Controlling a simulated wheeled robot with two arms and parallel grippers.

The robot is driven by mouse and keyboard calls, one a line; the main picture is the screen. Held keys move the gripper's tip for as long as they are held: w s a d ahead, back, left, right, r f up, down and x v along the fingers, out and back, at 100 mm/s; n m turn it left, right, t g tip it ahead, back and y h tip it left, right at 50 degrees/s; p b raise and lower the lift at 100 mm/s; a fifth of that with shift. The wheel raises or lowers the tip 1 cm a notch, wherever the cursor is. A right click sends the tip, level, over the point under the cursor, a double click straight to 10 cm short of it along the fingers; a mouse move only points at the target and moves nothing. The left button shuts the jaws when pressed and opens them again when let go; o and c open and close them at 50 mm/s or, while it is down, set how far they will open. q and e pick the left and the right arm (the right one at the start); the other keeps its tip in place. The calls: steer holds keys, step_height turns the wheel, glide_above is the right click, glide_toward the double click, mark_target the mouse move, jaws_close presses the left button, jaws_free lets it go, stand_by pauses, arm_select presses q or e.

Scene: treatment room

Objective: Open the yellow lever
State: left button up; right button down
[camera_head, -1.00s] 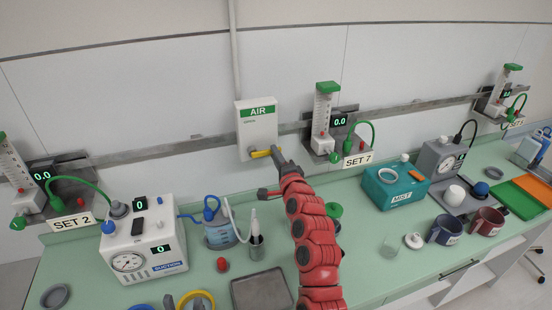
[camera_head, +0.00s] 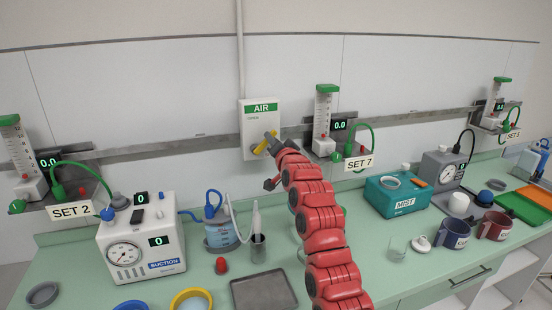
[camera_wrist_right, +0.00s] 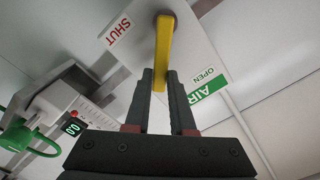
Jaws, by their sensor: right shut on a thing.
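The yellow lever (camera_head: 262,146) is on the front of the white AIR box (camera_head: 258,118) on the wall. It slants up and to the right from its pivot. My right gripper (camera_head: 273,139) is at the lever's outer end. In the right wrist view the yellow lever (camera_wrist_right: 162,50) runs from its round pivot down between the two dark fingers (camera_wrist_right: 158,86), which are shut on its end. That view also shows a red SHUT label (camera_wrist_right: 118,30) to the left and an OPEN label (camera_wrist_right: 203,78) to the right. My left gripper is not in view.
A metal rail (camera_head: 190,147) runs along the wall, with the SET 7 flowmeter (camera_head: 322,115) right of the box. On the green counter below stand a suction unit (camera_head: 140,250), a blue-capped jar (camera_head: 222,232), a grey tray (camera_head: 264,291) and a teal MIST box (camera_head: 397,195).

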steer(key=n+b, duration=0.2)
steer(key=a+n+b, duration=0.1)
steer(key=b, duration=0.1)
steer(key=a+r+n+b, duration=0.1)
steer(key=n+b, duration=0.1)
steer(key=shift+s+a+n, duration=0.2)
steer(key=shift+s+n, duration=0.1)
steer(key=shift+s, duration=0.1)
steer(key=shift+s+a+r+n+b, duration=0.1)
steer(key=shift+a+n+b, duration=0.2)
steer(key=shift+n+b, duration=0.4)
steer(key=shift+s+a+r+n+b, duration=0.1)
steer(key=shift+a+r+n+b, duration=0.15)
steer(key=shift+n+b, duration=0.25)
steer(key=shift+s+a+r+n+b, duration=0.1)
steer(key=shift+a+n+b, duration=0.2)
steer(key=shift+n, duration=0.2)
steer(key=c, duration=0.8)
jaws_free()
steer(key=shift+w+f, duration=0.1)
steer(key=shift+o, duration=0.2)
steer(key=b+v, duration=0.2)
steer(key=v, duration=1.5)
steer(key=shift+s+b, duration=0.2)
steer(key=shift+b, duration=0.15)
